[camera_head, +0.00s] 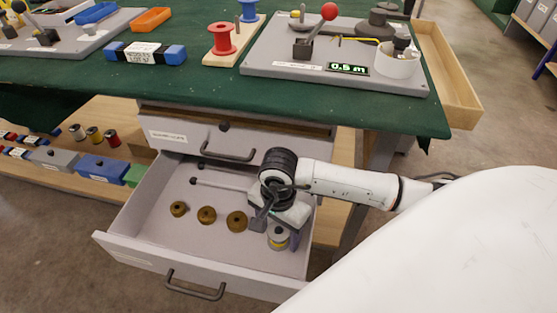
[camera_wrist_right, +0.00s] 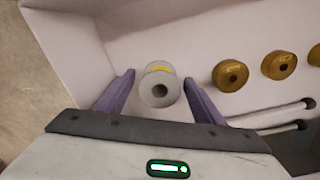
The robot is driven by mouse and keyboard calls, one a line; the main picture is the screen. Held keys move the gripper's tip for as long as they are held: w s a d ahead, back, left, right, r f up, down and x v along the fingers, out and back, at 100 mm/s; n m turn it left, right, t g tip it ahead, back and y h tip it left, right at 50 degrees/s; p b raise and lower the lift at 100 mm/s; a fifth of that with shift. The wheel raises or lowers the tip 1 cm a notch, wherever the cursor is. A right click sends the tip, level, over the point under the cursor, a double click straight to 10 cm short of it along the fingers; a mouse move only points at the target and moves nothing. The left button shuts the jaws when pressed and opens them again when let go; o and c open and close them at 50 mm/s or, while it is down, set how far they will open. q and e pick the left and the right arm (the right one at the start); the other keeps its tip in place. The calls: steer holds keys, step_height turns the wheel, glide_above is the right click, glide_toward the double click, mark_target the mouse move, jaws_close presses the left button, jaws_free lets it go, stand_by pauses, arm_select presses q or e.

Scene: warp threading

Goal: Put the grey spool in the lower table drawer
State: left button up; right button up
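The grey spool (camera_head: 278,238), with a yellow band, is inside the open lower drawer (camera_head: 130,250), near its right wall. In the right wrist view the spool (camera_wrist_right: 160,88) shows its end with a dark hole. My right gripper (camera_wrist_right: 160,78) points down into the drawer, its purple fingers on either side of the spool, with a small gap at each side. It looks open and not closed on the spool. In the head view my right gripper (camera_head: 283,233) partly covers that corner. The spool appears to stand on the drawer floor. My left gripper is not in view.
Three brass rings (camera_head: 207,215) and two dark-tipped rods (camera_head: 215,186) lie in the drawer, left of the spool. The upper drawer (camera_head: 180,135) is shut above. The green table (camera_head: 215,90) holds a red spool (camera_head: 222,39) and a lever device (camera_head: 335,67).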

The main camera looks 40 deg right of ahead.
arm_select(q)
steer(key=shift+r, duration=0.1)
arm_select(e)
steer(key=shift+r+p, duration=0.35)
arm_select(q)
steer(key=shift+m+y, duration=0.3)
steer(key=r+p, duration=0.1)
steer(key=p, duration=0.1)
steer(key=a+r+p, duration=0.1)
steer(key=p, duration=0.2)
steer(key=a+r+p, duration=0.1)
steer(key=p, duration=0.2)
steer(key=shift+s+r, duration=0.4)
arm_select(e)
step_height(320, 180, up, 12)
steer(key=shift+f, duration=0.2)
